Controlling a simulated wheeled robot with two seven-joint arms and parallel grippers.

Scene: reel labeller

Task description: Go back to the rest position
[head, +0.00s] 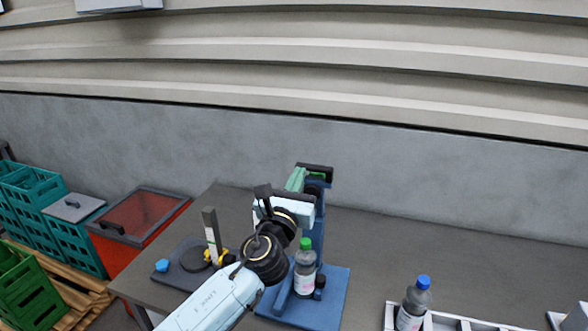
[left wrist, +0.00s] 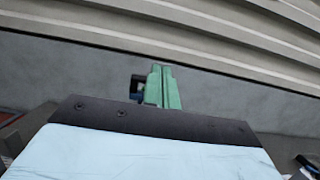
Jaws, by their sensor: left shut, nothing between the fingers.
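My left gripper (head: 298,174) is raised over the table, in front of the upper part of the reel labeller (head: 320,230). Its green fingers are shut together with nothing between them, as the left wrist view also shows (left wrist: 161,72). A dark piece of the labeller (left wrist: 137,84) shows just left of the fingers there. In the head view, my left arm hides part of the labeller. A green-capped bottle (head: 305,271) stands upright on the labeller's blue base (head: 335,296), below the gripper and apart from it. My right gripper is not in view.
A blue-capped bottle (head: 414,302) stands in a white rack (head: 444,322) at the front right. A dark board (head: 177,274) with an upright post (head: 211,232) lies on the left. A red bin (head: 138,222) and teal crates (head: 38,190) stand beyond. The table's back right is clear.

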